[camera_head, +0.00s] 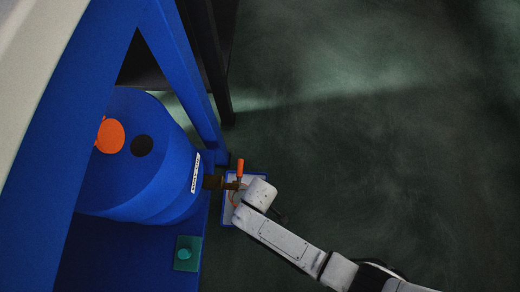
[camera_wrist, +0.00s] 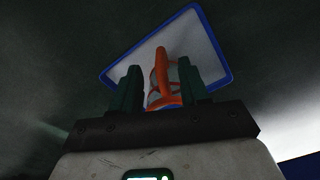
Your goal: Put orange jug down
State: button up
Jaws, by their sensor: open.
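The orange jug (camera_wrist: 162,72) stands between my fingers in the wrist view; its orange handle and part of its pale body with orange lines show. In the head view only a sliver of orange jug (camera_head: 233,199) shows beside my wrist, the rest hidden. My gripper (camera_wrist: 160,82) is open, with one dark finger on each side of the handle. In the head view my gripper (camera_head: 241,195) is mostly covered by the wrist, just below the tap. A white tray with a blue rim (camera_wrist: 226,55) lies beyond the jug; it also shows in the head view (camera_head: 229,216).
A blue barrel (camera_head: 165,175) lies in a blue rack (camera_head: 180,60) at the left. Its brass tap (camera_head: 213,182) with an orange lever (camera_head: 240,168) sticks out close to my gripper. A teal block (camera_head: 187,253) sits on the rack base. The dark floor (camera_head: 390,130) at right is clear.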

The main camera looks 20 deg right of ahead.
notch_tip(320, 180, up, 8)
jog(key=p, duration=0.3)
jog(key=shift+p, duration=0.35)
jog(key=s+d+r+m, duration=0.3)
jog(key=d+r+m, duration=0.1)
jog(key=d+r, duration=0.6)
jog(key=s+d+r+m, duration=0.4)
jog(key=d+r+m, duration=0.1)
jog(key=d+r, duration=0.6)
jog(key=shift+d+t, duration=0.4)
jog(key=shift+d, duration=0.5)
